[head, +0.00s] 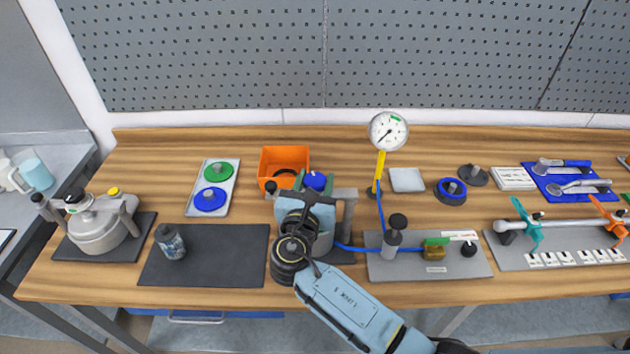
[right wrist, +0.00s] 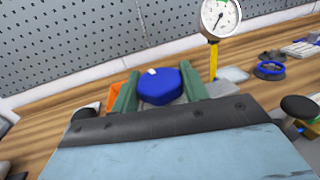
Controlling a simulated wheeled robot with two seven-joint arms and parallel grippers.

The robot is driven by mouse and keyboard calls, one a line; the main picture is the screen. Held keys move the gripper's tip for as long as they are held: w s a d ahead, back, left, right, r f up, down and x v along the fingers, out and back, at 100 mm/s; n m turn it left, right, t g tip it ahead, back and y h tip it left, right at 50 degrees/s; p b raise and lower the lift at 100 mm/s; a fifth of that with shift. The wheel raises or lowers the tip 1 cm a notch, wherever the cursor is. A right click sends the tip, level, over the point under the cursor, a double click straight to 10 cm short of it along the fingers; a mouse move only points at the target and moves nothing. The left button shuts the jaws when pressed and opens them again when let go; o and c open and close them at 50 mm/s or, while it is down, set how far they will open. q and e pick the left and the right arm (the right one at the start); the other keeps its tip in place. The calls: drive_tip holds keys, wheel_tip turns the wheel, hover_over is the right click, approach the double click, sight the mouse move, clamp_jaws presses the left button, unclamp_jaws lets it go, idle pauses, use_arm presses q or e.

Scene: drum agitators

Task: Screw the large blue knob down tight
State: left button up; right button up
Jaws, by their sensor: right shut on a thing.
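The large blue knob (head: 315,181) sits at the top of a grey apparatus with a post (head: 346,212), near the middle of the bench. In the right wrist view the blue knob (right wrist: 160,88), with a small white mark on top, is between two green fingers. My right gripper (right wrist: 159,92) is shut on this knob, one finger on each side. In the head view my wrist hides most of the apparatus below the knob. My left gripper is in neither view.
An orange bin (head: 284,161) stands just behind the gripper. A gauge (head: 388,131) on a yellow stem stands right of it, with a blue hose (head: 380,212) running to a grey pump plate (head: 430,268). A dark mat (head: 225,258) lies left, holding a small jar (head: 170,242).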

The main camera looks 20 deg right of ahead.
drive_tip(key=shift+r, duration=0.15)
drive_tip(key=o, duration=1)
drive_tip(key=shift+s, duration=0.1)
drive_tip(key=b+v, duration=0.2)
drive_tip(key=v, duration=1.1)
drive_tip(key=shift+s, duration=0.1)
